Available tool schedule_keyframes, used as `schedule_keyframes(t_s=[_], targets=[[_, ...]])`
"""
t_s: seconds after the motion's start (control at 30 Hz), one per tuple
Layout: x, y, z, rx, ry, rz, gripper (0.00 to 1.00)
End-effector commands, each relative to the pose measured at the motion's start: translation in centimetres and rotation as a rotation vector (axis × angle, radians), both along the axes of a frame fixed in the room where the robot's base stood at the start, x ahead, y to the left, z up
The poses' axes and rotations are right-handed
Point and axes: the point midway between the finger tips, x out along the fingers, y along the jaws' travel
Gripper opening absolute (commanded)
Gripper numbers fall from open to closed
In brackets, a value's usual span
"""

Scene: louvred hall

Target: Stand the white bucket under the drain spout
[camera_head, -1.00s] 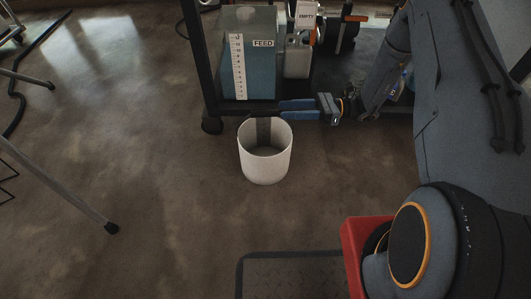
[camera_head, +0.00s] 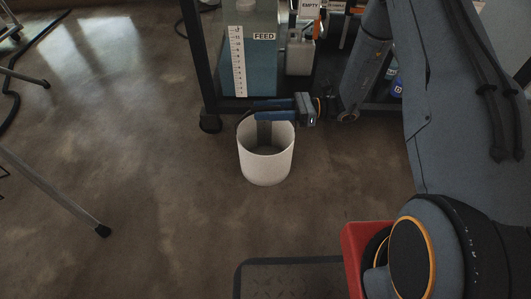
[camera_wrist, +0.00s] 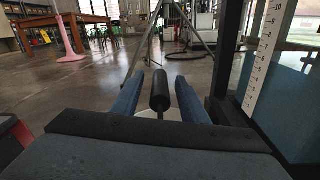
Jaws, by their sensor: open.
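The white bucket (camera_head: 266,165) stands upright on the floor in front of the rack that holds the FEED tank (camera_head: 262,70). My gripper (camera_head: 256,109) is at the bucket's back rim, coming from the right, with its blue fingers open. In the wrist view a black cylindrical grip (camera_wrist: 160,90) lies between the two open fingers, apparently the bucket's handle. The bucket's pale rim (camera_wrist: 172,115) shows just below it. No drain spout can be made out clearly in either view.
The rack's dark post and caster (camera_head: 210,124) stand just left of the bucket. A smaller container (camera_head: 299,55) sits beside the tank, near an EMPTY label. A tripod leg (camera_head: 60,195) reaches in from the left. The floor between is clear.

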Motion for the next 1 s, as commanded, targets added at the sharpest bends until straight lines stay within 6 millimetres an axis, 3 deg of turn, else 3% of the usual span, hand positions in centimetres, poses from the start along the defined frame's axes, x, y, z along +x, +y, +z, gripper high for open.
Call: schedule_keyframes(t_s=[0.2,0.47,0.8,1.0], targets=[[0.0,0.1,0.1,0.0,0.0,0.0,0.4],[0.0,0.1,0.1,0.0,0.0,0.0,0.0],[0.0,0.1,0.3,0.001,-0.001,0.0,0.0],[-0.1,0.1,2.8,0.001,-0.002,0.0,0.0]])
